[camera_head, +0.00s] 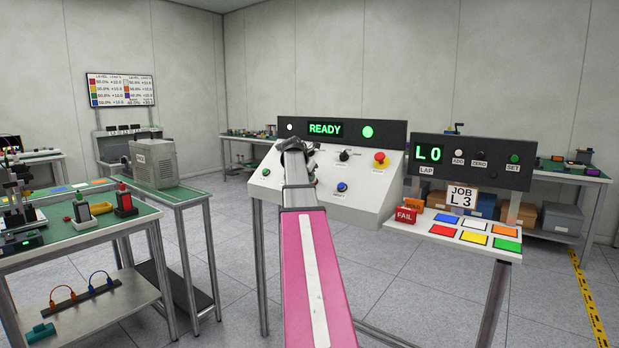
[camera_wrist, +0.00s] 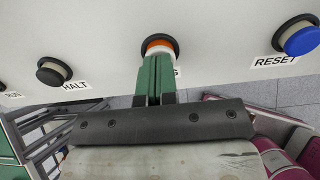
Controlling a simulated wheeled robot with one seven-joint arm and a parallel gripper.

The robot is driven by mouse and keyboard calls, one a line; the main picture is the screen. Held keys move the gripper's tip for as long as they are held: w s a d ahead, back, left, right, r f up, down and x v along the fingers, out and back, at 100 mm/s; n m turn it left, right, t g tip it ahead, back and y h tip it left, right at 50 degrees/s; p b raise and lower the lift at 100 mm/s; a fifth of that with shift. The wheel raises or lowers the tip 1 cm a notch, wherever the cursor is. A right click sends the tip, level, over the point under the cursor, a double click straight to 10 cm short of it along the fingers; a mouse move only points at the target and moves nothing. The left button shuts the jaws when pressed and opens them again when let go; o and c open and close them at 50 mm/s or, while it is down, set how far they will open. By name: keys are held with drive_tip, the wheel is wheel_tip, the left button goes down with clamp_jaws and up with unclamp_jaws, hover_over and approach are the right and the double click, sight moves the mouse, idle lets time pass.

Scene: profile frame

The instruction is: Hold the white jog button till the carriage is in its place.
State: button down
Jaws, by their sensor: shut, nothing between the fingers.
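My gripper (camera_head: 296,146) is at the sloped white control panel (camera_head: 372,207), with its fingers shut and empty. In the wrist view its green fingertips (camera_wrist: 157,58) are at a round button (camera_wrist: 158,45) with a black collar and an orange and pale cap. They overlap its lower edge; I cannot tell whether they press it. The fingers hide most of its label, so I cannot confirm it is the white jog button. HALT (camera_wrist: 55,71) is to the left and the blue RESET button (camera_wrist: 300,40) to the right. I cannot make out the carriage.
The panel display (camera_head: 325,129) reads READY, beside a lit green lamp (camera_head: 368,132). A red stop button (camera_head: 380,158) is on the panel's right. A second console (camera_head: 463,167) shows L0, with a JOB L3 card (camera_head: 462,197) and a red FAIL block (camera_head: 405,215).

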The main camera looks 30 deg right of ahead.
drive_tip(key=shift+x, duration=1.05)
drive_tip(key=shift+d+f, duration=0.1)
drive_tip(key=shift+f, duration=0.05)
idle(0.9)
drive_tip(key=shift+a+r, duration=0.25)
drive_tip(key=shift+r, duration=0.05)
drive_tip(key=v, duration=1.3)
drive_tip(key=shift+a+r, duration=0.2)
drive_tip(key=shift+r, duration=0.15)
drive_tip(key=shift+s, duration=0.1)
